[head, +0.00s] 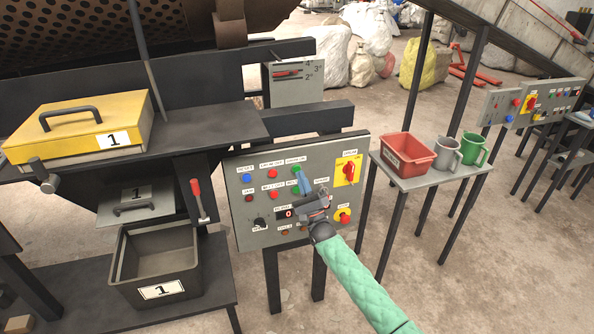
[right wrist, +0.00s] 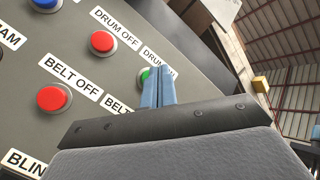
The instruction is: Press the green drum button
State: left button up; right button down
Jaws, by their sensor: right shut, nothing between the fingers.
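The grey control panel (head: 252,226) stands upright in the middle of the head view. The green drum button (head: 296,172) is in its top row, below a small label. In the right wrist view the green button (right wrist: 145,75) sits under a partly covered "DRUM" label (right wrist: 157,57), and the fingers hide much of it. My right gripper (head: 301,180) is shut and empty, with its blue fingertips close to the green button. The closed fingertips (right wrist: 160,70) overlap the button in the wrist view; I cannot tell whether they touch it. My left gripper is not in view.
A red DRUM OFF button (right wrist: 102,41) and a red BELT OFF button (right wrist: 54,97) are beside it. A side table holds a red bin (head: 406,154) and mugs.

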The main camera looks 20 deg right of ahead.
jog(key=shift+w, duration=0.1)
dwell(0.3)
jog(key=shift+w+b, duration=0.35)
jog(key=shift+b, duration=0.15)
